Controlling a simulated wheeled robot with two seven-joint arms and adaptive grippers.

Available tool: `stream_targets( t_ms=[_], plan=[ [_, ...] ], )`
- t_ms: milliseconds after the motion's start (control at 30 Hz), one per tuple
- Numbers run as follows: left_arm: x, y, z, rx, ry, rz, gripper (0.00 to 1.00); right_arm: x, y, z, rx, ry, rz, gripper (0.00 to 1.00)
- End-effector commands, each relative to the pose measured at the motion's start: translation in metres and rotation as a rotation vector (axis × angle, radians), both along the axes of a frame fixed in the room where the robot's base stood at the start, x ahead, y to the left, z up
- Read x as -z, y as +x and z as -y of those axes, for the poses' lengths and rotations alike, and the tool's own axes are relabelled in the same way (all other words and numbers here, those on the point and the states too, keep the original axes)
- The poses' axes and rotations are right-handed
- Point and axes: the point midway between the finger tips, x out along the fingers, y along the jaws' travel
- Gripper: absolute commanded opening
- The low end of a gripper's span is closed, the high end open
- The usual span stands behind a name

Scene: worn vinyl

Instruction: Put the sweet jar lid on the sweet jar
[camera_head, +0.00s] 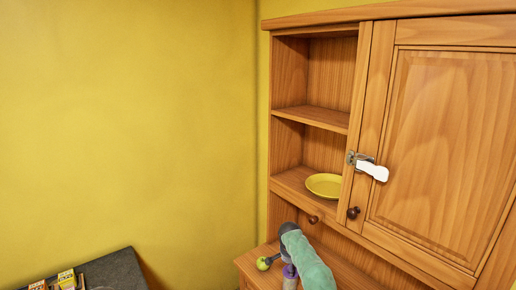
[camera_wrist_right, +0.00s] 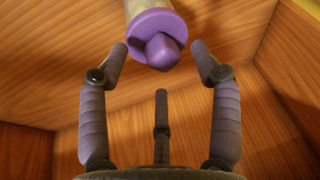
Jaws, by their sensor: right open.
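A purple lid with a blunt knob (camera_wrist_right: 160,45) shows at the top of the right wrist view. It sits against the end of a pale, round body, which looks like the sweet jar (camera_wrist_right: 131,8) and is mostly cut off. My right gripper (camera_wrist_right: 159,52) is open, with a fingertip on either side of the lid and visible gaps between. In the head view a purple top on a pale body (camera_head: 290,283) shows at the bottom edge, beside my teal right arm. My arm partly hides it there. My left gripper is out of view.
A wooden cabinet (camera_head: 440,150) with open shelves fills the right. A yellow plate (camera_head: 324,185) lies on its lower shelf. A small yellow-green ball (camera_head: 263,263) shows near my right gripper. A dark surface (camera_head: 115,270) with small boxes (camera_head: 66,279) is at lower left.

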Motion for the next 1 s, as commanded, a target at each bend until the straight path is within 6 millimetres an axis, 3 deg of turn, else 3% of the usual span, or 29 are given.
stream_targets(
  t_ms=[1000],
  plan=[
    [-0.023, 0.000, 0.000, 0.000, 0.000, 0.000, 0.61, -0.036, 0.000, 0.000, 0.000, 0.000, 0.001, 0.64]
  ],
)
